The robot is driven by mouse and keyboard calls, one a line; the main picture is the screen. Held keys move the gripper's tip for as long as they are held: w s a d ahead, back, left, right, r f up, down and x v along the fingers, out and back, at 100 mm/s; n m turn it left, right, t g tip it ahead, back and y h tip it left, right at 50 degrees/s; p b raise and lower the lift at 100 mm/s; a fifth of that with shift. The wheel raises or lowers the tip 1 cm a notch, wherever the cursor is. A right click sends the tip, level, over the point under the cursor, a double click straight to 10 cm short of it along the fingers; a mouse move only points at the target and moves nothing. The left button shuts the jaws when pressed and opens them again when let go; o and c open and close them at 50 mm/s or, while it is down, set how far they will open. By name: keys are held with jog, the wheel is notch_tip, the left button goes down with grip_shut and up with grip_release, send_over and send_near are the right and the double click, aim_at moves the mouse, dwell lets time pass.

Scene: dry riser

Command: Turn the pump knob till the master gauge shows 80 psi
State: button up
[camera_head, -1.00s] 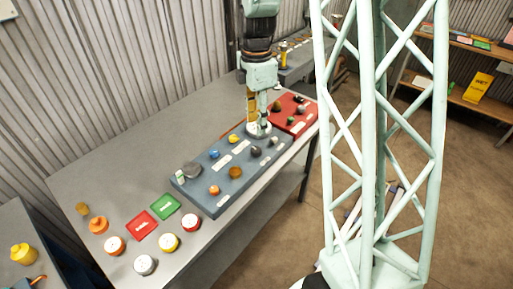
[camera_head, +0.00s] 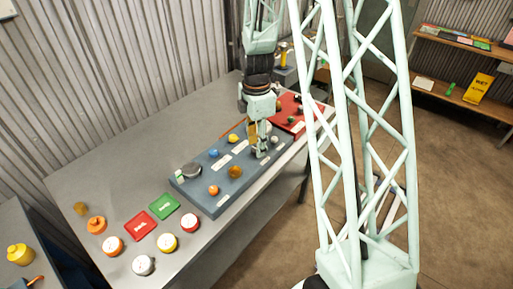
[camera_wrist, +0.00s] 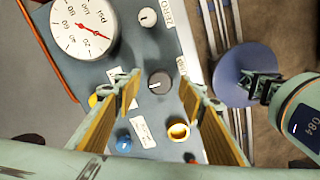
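The master gauge (camera_wrist: 83,25), a white round dial with a red needle, fills the top left of the wrist view. Its needle points to the lower right, near the numeral that looks like 20; the exact reading is unclear. A dark grey knob (camera_wrist: 159,83) with a white pointer mark sits on the blue-grey panel (camera_wrist: 150,55); its label is not readable, so I cannot confirm that it is the pump knob. My gripper (camera_wrist: 159,88) is open, with fingertips on either side of this knob and apart from it. In the head view my gripper (camera_head: 260,152) hides the knob.
A small knob labelled ZERO (camera_wrist: 147,17) lies beyond the grey one. A yellow knob (camera_wrist: 178,130) and a blue knob (camera_wrist: 123,142) are close to the fingers. A red panel (camera_head: 290,117) adjoins at the back. Green (camera_head: 164,206) and red (camera_head: 139,225) plates lie in front.

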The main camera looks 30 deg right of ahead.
jog(key=shift+f, duration=0.7)
jog(key=c, duration=0.8)
